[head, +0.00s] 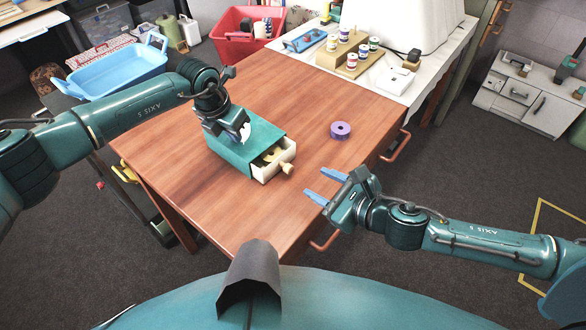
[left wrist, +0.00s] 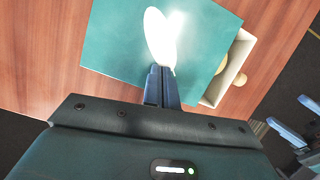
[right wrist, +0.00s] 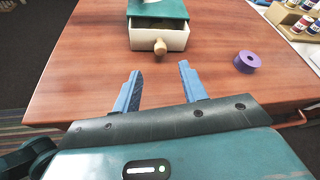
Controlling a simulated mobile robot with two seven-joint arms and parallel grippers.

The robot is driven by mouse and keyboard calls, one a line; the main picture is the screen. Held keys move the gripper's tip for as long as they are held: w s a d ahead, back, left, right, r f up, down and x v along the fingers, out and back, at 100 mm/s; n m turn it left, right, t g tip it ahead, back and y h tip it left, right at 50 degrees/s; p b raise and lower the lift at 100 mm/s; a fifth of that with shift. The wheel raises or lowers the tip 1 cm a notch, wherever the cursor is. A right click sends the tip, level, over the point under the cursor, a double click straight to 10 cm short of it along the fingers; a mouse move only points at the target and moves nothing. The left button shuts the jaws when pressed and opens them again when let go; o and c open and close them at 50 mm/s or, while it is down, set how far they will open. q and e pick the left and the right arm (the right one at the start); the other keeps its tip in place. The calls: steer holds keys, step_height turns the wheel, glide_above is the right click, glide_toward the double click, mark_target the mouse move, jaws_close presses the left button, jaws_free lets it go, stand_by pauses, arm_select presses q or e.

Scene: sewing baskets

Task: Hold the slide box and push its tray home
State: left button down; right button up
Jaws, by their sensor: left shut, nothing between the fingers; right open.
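The slide box has a teal sleeve (head: 237,155) and stands on the wooden table. Its cream tray (head: 284,160) sticks partly out of the sleeve, with a wooden knob (head: 287,168) on the front. Tan contents show inside the tray. My left gripper (head: 244,133) is shut and empty, at the top of the sleeve; in the left wrist view its fingertips (left wrist: 161,72) lie over the teal top beside a bright glare. I cannot tell whether they touch it. My right gripper (head: 315,196) is open and empty, apart from the knob, which is ahead of it in the right wrist view (right wrist: 160,47).
A purple ring-shaped spool (head: 341,130) lies on the table right of the box. Thread spools on a wooden stand (head: 350,52) are on the white table behind. A red basket (head: 246,36) and a blue basket (head: 117,70) stand beyond. The table (head: 285,95) is clear behind the box.

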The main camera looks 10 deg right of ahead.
mark_target(290, 169)
steer(key=x, duration=1)
steer(key=shift+f, duration=0.1)
jaws_close()
